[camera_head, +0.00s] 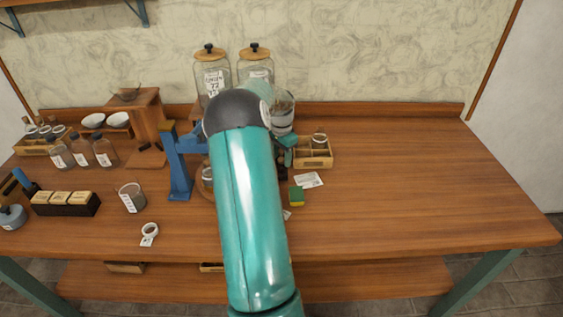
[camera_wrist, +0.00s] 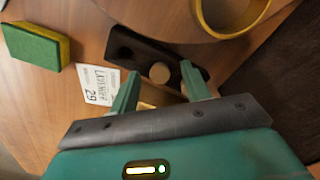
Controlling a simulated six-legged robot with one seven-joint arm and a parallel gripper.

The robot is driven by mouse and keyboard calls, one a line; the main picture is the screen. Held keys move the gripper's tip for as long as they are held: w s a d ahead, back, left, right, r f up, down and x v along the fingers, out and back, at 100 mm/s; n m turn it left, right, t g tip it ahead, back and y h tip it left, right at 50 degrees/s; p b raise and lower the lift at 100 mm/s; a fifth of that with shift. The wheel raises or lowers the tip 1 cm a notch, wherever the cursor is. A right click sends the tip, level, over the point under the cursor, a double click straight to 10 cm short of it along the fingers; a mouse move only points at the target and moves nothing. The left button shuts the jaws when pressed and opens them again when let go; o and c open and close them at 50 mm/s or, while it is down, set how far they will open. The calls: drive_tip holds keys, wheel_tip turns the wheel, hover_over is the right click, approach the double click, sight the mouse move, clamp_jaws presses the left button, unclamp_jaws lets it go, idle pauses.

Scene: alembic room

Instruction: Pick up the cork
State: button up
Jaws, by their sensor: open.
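A small round tan cork (camera_wrist: 159,72) sits in a dark holder (camera_wrist: 122,40) with round holes in the wrist view, its top face showing. My gripper (camera_wrist: 162,80) is open, with its two teal fingers apart on either side of the cork in the picture. Nothing is seen gripped. I cannot tell how far the fingertips are above the cork. In the head view my arm hides most of the gripper, and I cannot make out the cork there.
A green and yellow sponge (camera_wrist: 35,45) and a paper label (camera_wrist: 100,83) lie near the holder. A yellow rim (camera_wrist: 230,18) is close by. A divided wooden box (camera_head: 314,160) stands behind. The table's right side (camera_head: 430,180) is clear.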

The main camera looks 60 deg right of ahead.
clamp_jaws()
drive_tip(key=shift+r, duration=0.1)
idle(0.3)
drive_tip(key=shift+r, duration=0.6)
drive_tip(key=s+a+r, duration=0.2)
drive_tip(key=a+r, duration=1)
drive_tip(key=a, duration=0.2)
drive_tip(key=w+r+m+t+y, duration=0.1)
drive_tip(key=w+r+m, duration=0.3)
drive_tip(key=w+m, duration=0.1)
drive_tip(key=shift+m, duration=0.5)
